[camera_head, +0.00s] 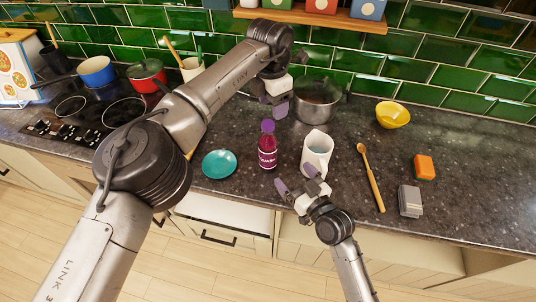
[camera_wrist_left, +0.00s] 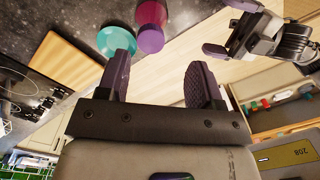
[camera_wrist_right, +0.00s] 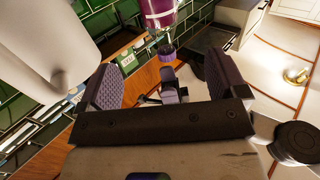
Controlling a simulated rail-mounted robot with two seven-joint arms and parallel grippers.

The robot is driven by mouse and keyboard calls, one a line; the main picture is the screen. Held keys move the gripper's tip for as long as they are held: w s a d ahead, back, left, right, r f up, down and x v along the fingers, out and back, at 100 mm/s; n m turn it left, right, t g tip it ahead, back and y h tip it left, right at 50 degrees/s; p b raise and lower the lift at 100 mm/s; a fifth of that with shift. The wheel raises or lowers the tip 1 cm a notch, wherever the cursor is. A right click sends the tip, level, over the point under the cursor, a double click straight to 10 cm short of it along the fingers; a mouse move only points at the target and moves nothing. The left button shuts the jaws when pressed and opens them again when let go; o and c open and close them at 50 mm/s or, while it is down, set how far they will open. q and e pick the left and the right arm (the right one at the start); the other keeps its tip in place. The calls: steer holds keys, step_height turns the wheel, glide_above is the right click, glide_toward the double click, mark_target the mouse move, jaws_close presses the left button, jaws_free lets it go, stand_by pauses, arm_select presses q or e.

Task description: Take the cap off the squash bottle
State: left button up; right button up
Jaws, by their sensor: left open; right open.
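The squash bottle (camera_head: 267,158) stands upright on the dark worktop, magenta with a pale label. Its purple cap (camera_head: 267,126) is on top. The bottle also shows at the top of the left wrist view (camera_wrist_left: 150,40) and of the right wrist view (camera_wrist_right: 158,8), where its cap (camera_wrist_right: 166,50) points down between the fingers, apart from them. My left gripper (camera_head: 278,98) is open and empty, above and behind the bottle; its fingers are partly hidden in the head view. My right gripper (camera_head: 296,179) is open and empty, to the bottle's front right, beside the jug.
A white jug (camera_head: 317,155) stands right of the bottle, close to my right gripper. A teal dish (camera_head: 219,164) lies left of it. A steel pot (camera_head: 316,102) stands behind. A wooden spoon (camera_head: 371,178), yellow bowl (camera_head: 392,115), orange sponge (camera_head: 424,167) and grey block (camera_head: 410,201) lie right.

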mark_target(273, 149)
arm_select(q)
steer(key=shift+w+a+r, duration=0.1)
steer(key=shift+a+r, duration=0.35)
steer(key=shift+a+r+y, duration=0.15)
steer(key=shift+y, duration=0.15)
arm_select(e)
steer(key=x, duration=1.4)
steer(key=shift+r, duration=0.3)
